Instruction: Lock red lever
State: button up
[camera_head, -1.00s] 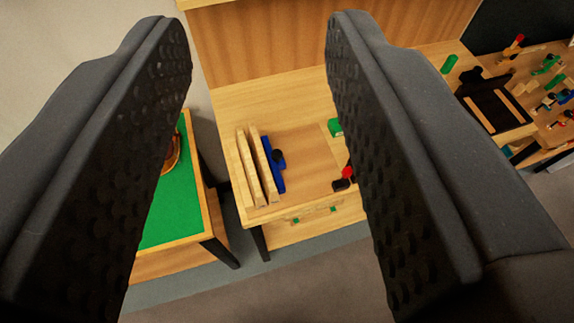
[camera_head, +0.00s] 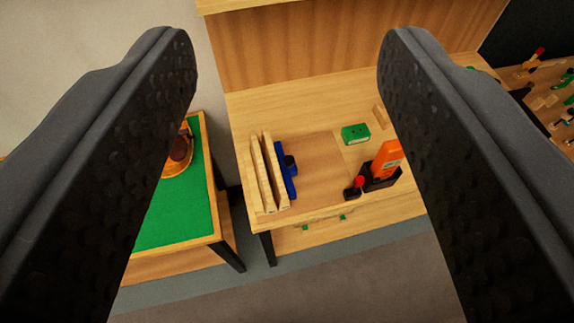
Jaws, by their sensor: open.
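A small lever with a red tip (camera_head: 359,181) and a dark base stands near the front edge of the wooden bench (camera_head: 330,224), right of centre. My gripper (camera_head: 276,45) is open and empty, with its two dark textured fingers wide apart at the left and right of the view. The lever shows between the fingers, farther off and below, apart from both. How the lever is set is too small to tell.
Beside the lever stands an orange item (camera_head: 388,157) in a black holder. A green box (camera_head: 355,134), upright wooden strips (camera_head: 268,172) and a blue clamp-like part (camera_head: 284,175) are on the bench. A green-topped table (camera_head: 185,222) is at left.

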aim_at(359, 181)
jog(key=z, duration=0.5)
jog(key=k, duration=0.65)
jog(key=u, duration=0.4)
jog(key=i, duration=1.55)
jog(key=z, duration=0.6)
